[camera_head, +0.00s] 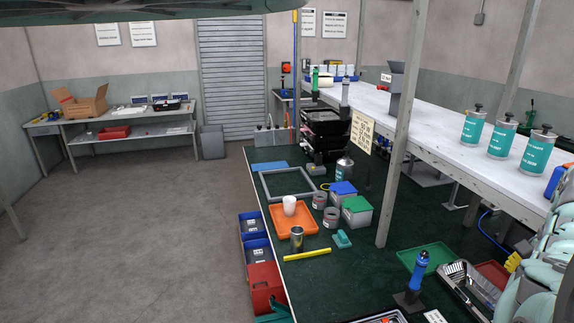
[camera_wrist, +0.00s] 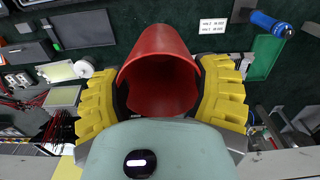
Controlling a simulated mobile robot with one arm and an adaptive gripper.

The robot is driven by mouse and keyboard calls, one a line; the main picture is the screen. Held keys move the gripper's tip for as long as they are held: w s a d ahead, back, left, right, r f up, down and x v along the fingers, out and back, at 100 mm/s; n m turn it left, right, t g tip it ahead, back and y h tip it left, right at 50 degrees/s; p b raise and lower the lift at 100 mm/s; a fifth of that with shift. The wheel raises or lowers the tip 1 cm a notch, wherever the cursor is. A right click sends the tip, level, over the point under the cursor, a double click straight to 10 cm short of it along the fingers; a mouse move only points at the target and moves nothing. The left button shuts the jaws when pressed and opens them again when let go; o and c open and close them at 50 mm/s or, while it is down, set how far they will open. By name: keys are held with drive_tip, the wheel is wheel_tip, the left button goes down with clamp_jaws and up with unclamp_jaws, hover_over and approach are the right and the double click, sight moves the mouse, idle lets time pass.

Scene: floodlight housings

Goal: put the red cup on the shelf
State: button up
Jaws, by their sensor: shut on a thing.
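The red cup (camera_wrist: 158,50) is between the two yellow fingers of my gripper (camera_wrist: 163,72) in the wrist view, with its open mouth toward the camera. The fingers press on its left and right sides. A long white raised shelf (camera_head: 455,148) runs above the dark green bench on the right.
Several teal-labelled canisters (camera_head: 473,127) stand along the shelf's near part. A grey post (camera_head: 402,130) rises in front of it.

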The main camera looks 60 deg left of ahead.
drive_tip(key=d+r+n+p, duration=0.1)
drive_tip(key=d+r+p, duration=0.2)
drive_tip(key=r+p, duration=0.7)
drive_tip(key=w+d+r+n+p, duration=0.1)
drive_tip(key=d+r+p, duration=0.3)
drive_tip(key=r, duration=2.3)
drive_tip(key=n+p, duration=0.1)
drive_tip(key=p, duration=0.5)
drive_tip(key=shift+w+d+r, duration=0.15)
drive_tip(key=shift+d, duration=0.1)
drive_tip(key=shift+d, duration=0.1)
